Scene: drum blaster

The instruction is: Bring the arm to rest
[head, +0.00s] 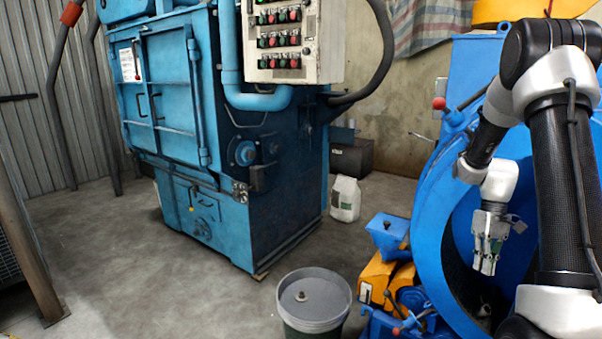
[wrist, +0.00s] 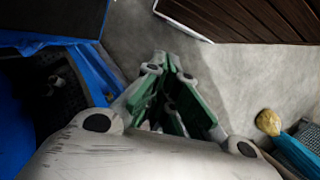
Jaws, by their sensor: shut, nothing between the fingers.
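My gripper (head: 486,262) hangs at the end of my arm at the right of the head view, fingers pointing down. It is in front of the round opening of a blue machine (head: 425,212). In the wrist view my gripper (wrist: 172,75) shows its green-padded fingers, shut with nothing held. My arm is bent, with its upper links raised at the right edge. Whether the fingertips touch anything is not clear, but no contact shows.
A large blue cabinet machine (head: 225,150) with a button panel (head: 283,40) stands at left. An orange and blue unit (head: 376,276) sits close left of my gripper.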

